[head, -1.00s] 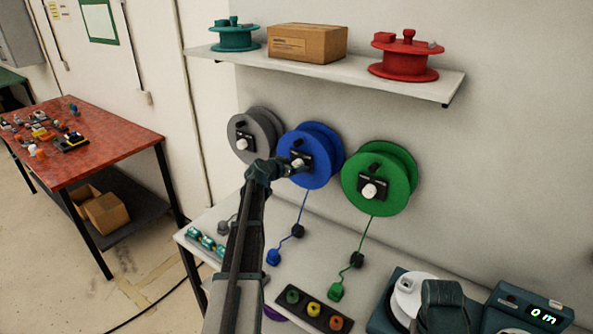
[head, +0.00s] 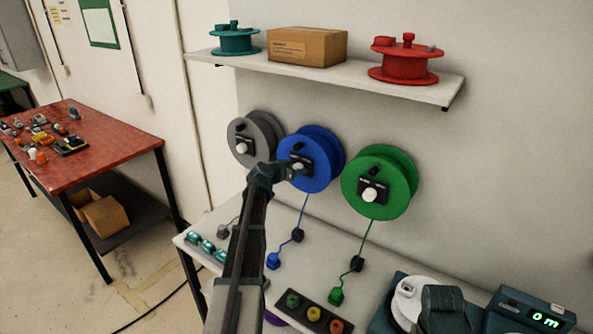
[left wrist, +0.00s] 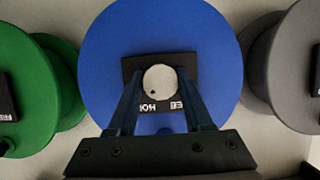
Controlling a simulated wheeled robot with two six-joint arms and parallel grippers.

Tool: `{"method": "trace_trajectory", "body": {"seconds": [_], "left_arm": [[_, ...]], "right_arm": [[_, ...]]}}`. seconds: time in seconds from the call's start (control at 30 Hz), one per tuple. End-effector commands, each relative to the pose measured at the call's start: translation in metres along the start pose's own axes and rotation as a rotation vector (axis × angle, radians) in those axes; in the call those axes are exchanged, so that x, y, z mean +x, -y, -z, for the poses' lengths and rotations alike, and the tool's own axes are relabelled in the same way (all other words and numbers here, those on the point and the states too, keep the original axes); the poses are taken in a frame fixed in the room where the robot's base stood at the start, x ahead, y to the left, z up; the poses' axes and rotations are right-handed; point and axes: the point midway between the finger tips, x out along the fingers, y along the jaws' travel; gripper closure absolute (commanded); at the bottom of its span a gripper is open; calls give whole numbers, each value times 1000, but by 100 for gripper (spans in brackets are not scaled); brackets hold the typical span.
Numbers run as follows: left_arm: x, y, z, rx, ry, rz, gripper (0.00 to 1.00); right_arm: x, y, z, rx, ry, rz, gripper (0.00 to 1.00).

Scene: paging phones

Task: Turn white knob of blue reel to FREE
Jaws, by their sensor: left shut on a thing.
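The blue reel (head: 322,146) hangs on the wall between a grey reel and a green reel. Its white knob (left wrist: 160,82) sits on a black label plate (left wrist: 190,72) at the reel's middle. My left gripper (head: 296,171) reaches the knob from the lower left in the head view. In the left wrist view, its two fingers (left wrist: 160,100) stand on either side of the knob, shut on it. A small dark mark shows on the knob's lower left, near the partly visible letters "HO". Letters "EE" show to the right. The fingers hide parts of the label. My right gripper's fingers are not seen.
The grey reel (head: 256,137) and green reel (head: 381,183) are close on both sides. Above is a shelf (head: 340,73) with a teal reel, a cardboard box and a red reel. Below, a table (head: 280,230) holds connectors, coloured buttons and a meter reading "0 m" (head: 545,318).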

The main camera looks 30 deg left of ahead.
Motion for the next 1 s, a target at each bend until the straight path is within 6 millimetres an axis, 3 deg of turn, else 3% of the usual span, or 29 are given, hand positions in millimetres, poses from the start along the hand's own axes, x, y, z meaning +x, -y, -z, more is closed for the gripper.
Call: {"method": "trace_trajectory", "body": {"seconds": [0.37,1.0], "left_arm": [[1,2,-1,-115,2,-46,100],[2,4,-4,-660,25,-273,100]], "right_arm": [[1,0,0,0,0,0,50],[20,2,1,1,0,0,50]]}}
